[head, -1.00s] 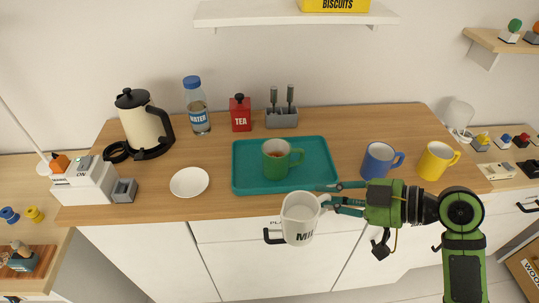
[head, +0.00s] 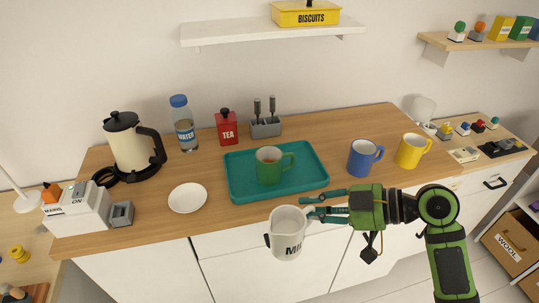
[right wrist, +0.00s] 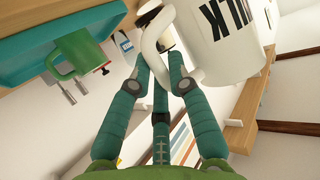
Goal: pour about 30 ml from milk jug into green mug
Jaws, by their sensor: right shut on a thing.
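The white milk jug (head: 288,240), with dark lettering on its side, hangs in front of the desk's front edge and looks about upright. My right gripper (head: 316,211) is shut on its handle; the right wrist view also shows the handle between the fingers (right wrist: 160,72) and the jug's white body (right wrist: 222,45). I cannot see the milk level inside. The green mug (head: 269,172) stands upright on the teal tray (head: 237,188), its handle to the right, with something reddish-brown inside. It also shows in the right wrist view (right wrist: 77,54). The jug is apart from the mug. My left gripper is out of view.
The blue mug (head: 361,158) and yellow mug (head: 408,151) stand right of the tray. A white plate (head: 187,198) lies to the left, near a cream kettle (head: 132,150). A water bottle (head: 185,128), red tea tin (head: 227,129) and grey holder (head: 265,127) stand behind.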

